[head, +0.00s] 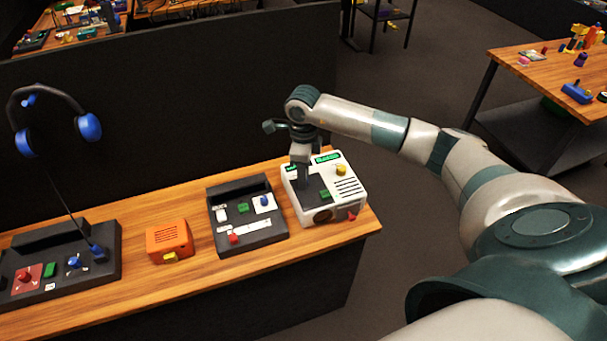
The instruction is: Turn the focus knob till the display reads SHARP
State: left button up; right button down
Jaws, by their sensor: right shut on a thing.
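The white panel box (352,193) stands near the right end of the wooden bench. A small green display (327,157) is on its upper face, and its text is too small to read. My right gripper (305,186) points down over the left part of the box's top, by a dark plate. It is shut on what I take to be the focus knob, which the fingers hide. A yellow knob (341,170) sits right of the gripper, clear of it. My left gripper is not in view.
A black panel (273,226) with a blue knob and red button stands just left of the white box. Further left are an orange box (169,241) and another black panel (112,263). A dark partition (150,130) rises behind the bench.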

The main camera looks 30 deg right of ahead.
jog(key=m+b, duration=0.3)
jog(key=m, duration=0.1)
jog(key=shift+f+m, duration=0.1)
jog(key=shift+m, duration=0.2)
jog(key=m+b, duration=0.2)
jog(key=m, duration=0.2)
jog(key=shift+m, duration=0.4)
dwell(0.3)
jog(key=c, duration=1.5)
grip_release()
jog(key=shift+r, duration=0.2)
